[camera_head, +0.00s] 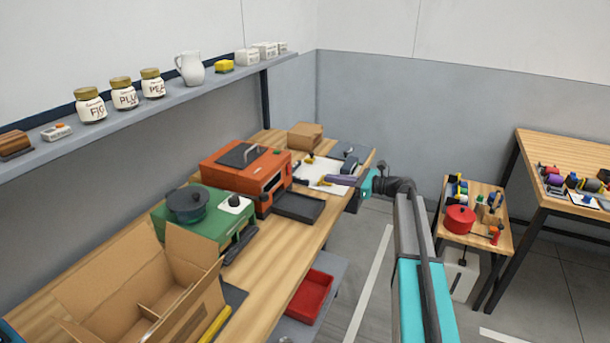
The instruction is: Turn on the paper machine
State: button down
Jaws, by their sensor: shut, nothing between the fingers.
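My arm comes in from the lower right.
A green cooker (204,225) with a dark pot (187,204) and an open cardboard box (150,290) stand nearer on the bench. A shelf (150,109) with jars runs above. A small table with a red pot (459,219) stands right.

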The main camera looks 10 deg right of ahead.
aim_at(290, 173)
jog(key=shift+w, duration=0.1)
jog(key=p+x, duration=0.4)
jog(key=x, duration=0.9)
jog(key=shift+r+p, duration=0.1)
jog(key=shift+p, duration=0.3)
jog(key=shift+w+a, duration=0.1)
jog(key=shift+a, duration=0.35)
jog(key=shift+a, duration=0.25)
jog(key=shift+d+f, duration=0.2)
jog(key=shift+d, duration=0.2)
jog(key=f+b+v, duration=0.1)
jog(key=v, duration=0.3)
jog(key=f+b+v, duration=0.1)
jog(key=v, duration=0.4)
jog(key=f+b+v, duration=0.1)
jog(key=v, duration=0.3)
jog(key=shift+s+d+f+b, duration=0.1)
jog(key=shift+s+d+b, duration=0.1)
jog(key=shift+s+b, duration=0.15)
